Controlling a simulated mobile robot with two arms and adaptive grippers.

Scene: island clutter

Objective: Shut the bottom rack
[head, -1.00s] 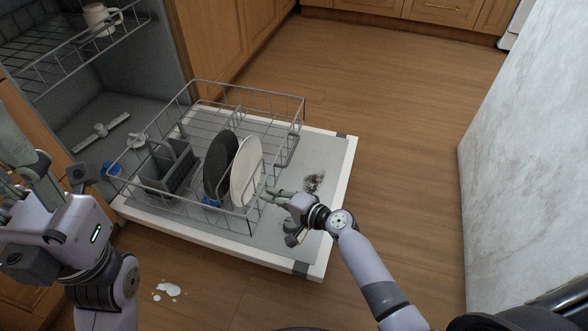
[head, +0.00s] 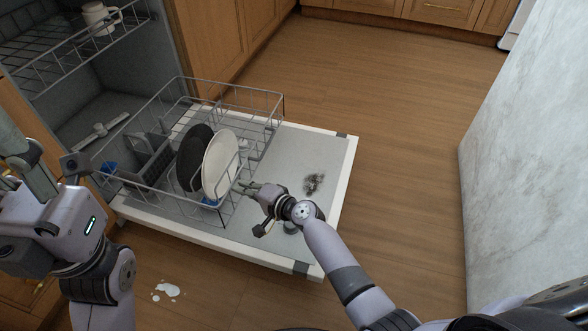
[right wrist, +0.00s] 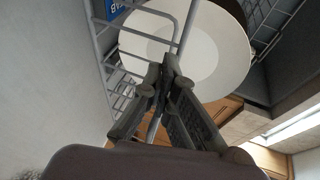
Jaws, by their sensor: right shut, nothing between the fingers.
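The bottom rack (head: 235,87) is a grey wire basket, partly drawn out over the lowered dishwasher door (head: 305,145). It holds a white plate (head: 219,165), a dark plate (head: 193,160) and a grey cutlery basket (head: 150,170). My right gripper (head: 243,187) is shut and empty at the rack's outer side, close to its wires. In the right wrist view its fingertips (right wrist: 168,72) are together by a rack wire, with the white plate (right wrist: 215,60) behind; contact is unclear. My left gripper (head: 28,160) is at the left, away from the rack; its jaws are unclear.
The upper rack (head: 60,55) holds a white mug (head: 97,15). A dark smudge (head: 314,184) marks the open door. A white spill (head: 169,290) lies on the wooden floor. A pale marble counter side (head: 525,150) stands at the right.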

